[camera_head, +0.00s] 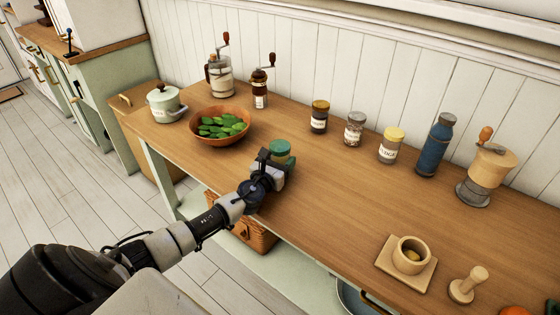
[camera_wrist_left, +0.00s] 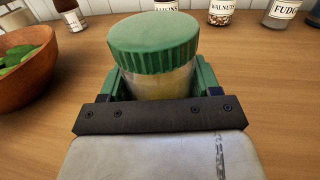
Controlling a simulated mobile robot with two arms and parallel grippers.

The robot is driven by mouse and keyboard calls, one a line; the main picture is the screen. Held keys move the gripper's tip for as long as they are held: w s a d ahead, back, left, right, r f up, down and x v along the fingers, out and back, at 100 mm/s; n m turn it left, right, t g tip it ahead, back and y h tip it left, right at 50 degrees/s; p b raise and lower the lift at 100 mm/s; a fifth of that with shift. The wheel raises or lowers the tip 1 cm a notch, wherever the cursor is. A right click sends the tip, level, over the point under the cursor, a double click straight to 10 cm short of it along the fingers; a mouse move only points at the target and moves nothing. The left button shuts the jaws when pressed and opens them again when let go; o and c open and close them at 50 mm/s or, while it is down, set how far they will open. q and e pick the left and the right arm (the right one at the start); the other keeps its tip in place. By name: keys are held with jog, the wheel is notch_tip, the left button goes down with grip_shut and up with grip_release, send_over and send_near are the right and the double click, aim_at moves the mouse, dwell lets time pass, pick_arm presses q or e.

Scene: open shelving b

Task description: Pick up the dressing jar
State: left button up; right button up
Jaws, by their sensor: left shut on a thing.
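The dressing jar (camera_head: 281,149) has a ribbed green lid and a pale yellowish body. It stands upright at the wooden counter's front part, right of the salad bowl. In the left wrist view the jar (camera_wrist_left: 155,45) sits between the fingers of my left gripper (camera_wrist_left: 157,90), which are shut on its body below the lid. In the head view my left gripper (camera_head: 270,169) reaches it from the front left. The jar's lower part is hidden by the gripper, so I cannot tell whether its base touches the counter. My right gripper is not in view.
A wooden bowl of green leaves (camera_head: 220,138) stands left of the jar. Labelled jars (camera_head: 319,117), a blue bottle (camera_head: 435,146) and grinders (camera_head: 486,168) line the back. A mortar (camera_head: 411,254) and pestle (camera_head: 468,285) are front right. The counter middle (camera_head: 340,190) is clear.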

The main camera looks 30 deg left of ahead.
aim_at(275, 152)
pick_arm(q)
jog(key=shift+r, duration=0.2)
notch_tip(275, 152, up, 4)
jog(key=p, duration=0.3)
jog(key=shift+r, duration=0.25)
jog(key=d+r+p, duration=0.8)
jog(key=d+r, duration=0.3)
jog(key=shift+s+d+r, duration=0.15)
jog(key=shift+s+d, duration=0.2)
